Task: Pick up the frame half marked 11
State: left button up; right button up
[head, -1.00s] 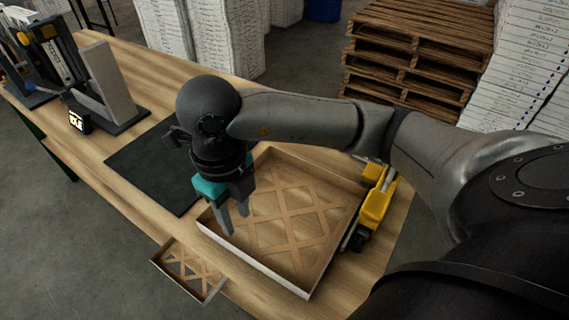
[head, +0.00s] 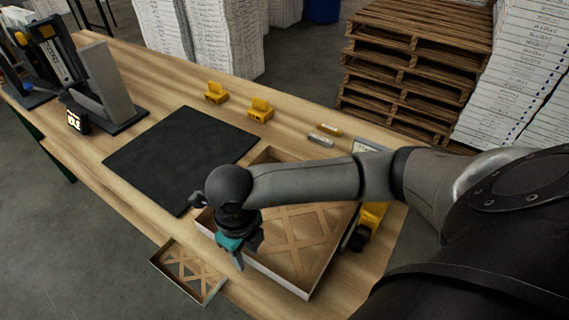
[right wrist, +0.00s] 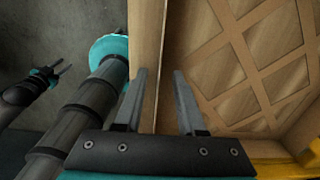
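The large shallow cardboard frame half (head: 294,276) with a tan lattice lies on the table's near right part. A smaller lattice piece (head: 187,271) sits at the table's front edge. I cannot read a number 11 on either. My right gripper (head: 240,262) points down at the large frame half's near left wall and partly hides it. In the right wrist view, the right gripper (right wrist: 158,80) is open, its fingers apart and the frame wall (right wrist: 148,45) running between them. My left gripper (right wrist: 64,69) shows small at the left of that view, its fingers apart and empty.
A dark mat (head: 180,155) lies left of the frame half. Yellow blocks (head: 260,110) stand at the table's back edge. A yellow tool (head: 369,222) is right of the frame half. A grey upright fixture (head: 105,85) stands at the far left.

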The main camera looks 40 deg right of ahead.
jog(key=shift+c, duration=0.2)
grip_shut()
dwell(1.2)
